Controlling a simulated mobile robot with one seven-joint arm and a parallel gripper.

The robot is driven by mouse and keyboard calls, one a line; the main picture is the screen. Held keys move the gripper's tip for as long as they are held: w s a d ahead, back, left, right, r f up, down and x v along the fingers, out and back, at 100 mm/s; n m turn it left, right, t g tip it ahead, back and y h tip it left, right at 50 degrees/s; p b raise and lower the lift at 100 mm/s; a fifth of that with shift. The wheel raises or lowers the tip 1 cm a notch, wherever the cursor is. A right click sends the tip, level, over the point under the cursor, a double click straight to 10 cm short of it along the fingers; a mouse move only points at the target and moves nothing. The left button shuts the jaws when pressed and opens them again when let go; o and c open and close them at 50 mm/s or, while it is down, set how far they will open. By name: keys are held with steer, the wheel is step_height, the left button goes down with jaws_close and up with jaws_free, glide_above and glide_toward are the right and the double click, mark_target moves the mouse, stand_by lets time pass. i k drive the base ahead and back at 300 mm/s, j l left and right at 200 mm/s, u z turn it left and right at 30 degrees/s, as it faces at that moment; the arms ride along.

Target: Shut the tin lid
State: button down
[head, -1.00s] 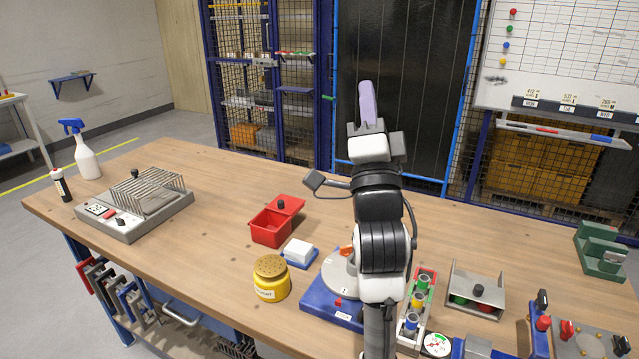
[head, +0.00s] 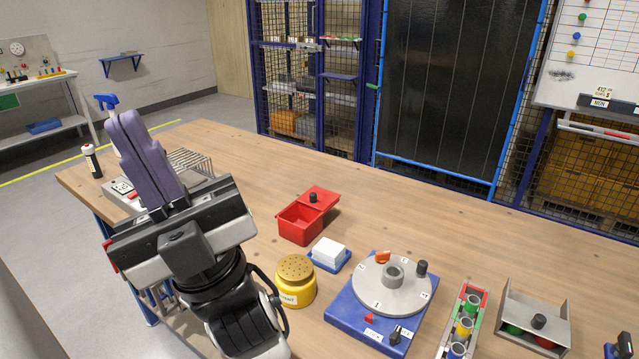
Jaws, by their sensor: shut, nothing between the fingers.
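A small red tin (head: 299,226) stands on the bench, right of my arm, with its open top showing. Its red lid (head: 325,198) with a black knob is open and sits toward the tin's back right side. Whether the lid is hinged or slides I cannot tell. My gripper (head: 126,120) has purple fingers, shut and empty, raised at the left and pointing away from me. It is well left of the tin and apart from it. My gripper and wrist hide part of the grey unit behind them.
A yellow pot (head: 295,284) and a white block on a blue dish (head: 329,254) stand close in front of the tin. A blue base with a grey rotary disc (head: 410,287) is to the right. The bench behind the tin is clear.

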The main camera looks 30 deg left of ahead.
mark_target(318, 198)
steer(key=k+j+z, duration=0.15)
steer(key=j, duration=0.25)
steer(key=k+j+z, duration=0.15)
steer(key=j, duration=0.25)
steer(key=k+j+z, duration=0.15)
steer(key=j, duration=0.25)
steer(key=i, duration=0.55)
